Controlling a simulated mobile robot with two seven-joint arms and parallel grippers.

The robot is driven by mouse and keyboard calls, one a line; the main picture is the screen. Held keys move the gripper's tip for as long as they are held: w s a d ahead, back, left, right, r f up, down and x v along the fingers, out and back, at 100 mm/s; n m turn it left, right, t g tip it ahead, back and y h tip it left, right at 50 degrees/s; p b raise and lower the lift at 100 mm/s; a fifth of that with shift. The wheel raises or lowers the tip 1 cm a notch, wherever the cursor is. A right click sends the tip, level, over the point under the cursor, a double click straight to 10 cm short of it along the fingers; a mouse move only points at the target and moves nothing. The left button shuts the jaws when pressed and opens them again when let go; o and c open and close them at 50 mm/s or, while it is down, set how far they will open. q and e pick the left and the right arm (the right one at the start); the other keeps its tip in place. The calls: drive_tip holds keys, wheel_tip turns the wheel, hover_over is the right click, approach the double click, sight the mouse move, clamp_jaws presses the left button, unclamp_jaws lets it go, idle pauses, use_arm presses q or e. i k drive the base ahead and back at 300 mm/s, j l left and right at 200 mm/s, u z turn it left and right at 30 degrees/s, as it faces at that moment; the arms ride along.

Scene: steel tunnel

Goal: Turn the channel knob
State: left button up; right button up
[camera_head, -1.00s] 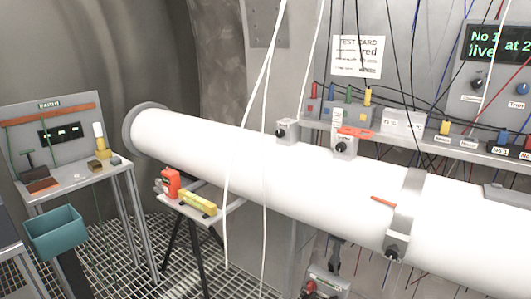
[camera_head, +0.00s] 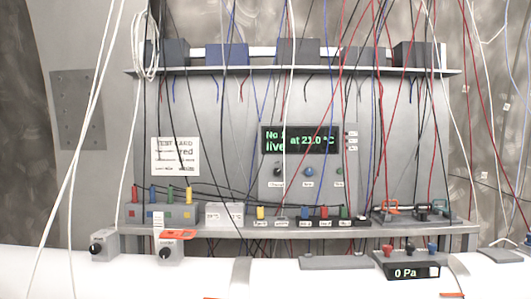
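The control panel (camera_head: 300,187) stands upright at the back middle, with a dark display (camera_head: 300,140) showing green text with "No", "live" and "at 21.0 °C"; the rest is partly crossed by a wire. Below the display is a dark knob (camera_head: 278,172) at the left with a small label that looks like "Channel". A blue knob (camera_head: 308,172) sits to its right and a small green one (camera_head: 339,171) further right. The direction of the channel knob's pointer is too small to tell. Neither of my grippers is in view.
A narrow shelf (camera_head: 380,228) with coloured plugs and blocks runs below the panel. Many thin wires hang before the panel. A test card (camera_head: 175,157) is at the left.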

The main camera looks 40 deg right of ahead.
sight(277, 171)
drive_tip(key=z, duration=1.5)
drive_tip(key=i+j+u, duration=0.1)
drive_tip(key=j+u, duration=0.25)
drive_tip(key=j, duration=0.25)
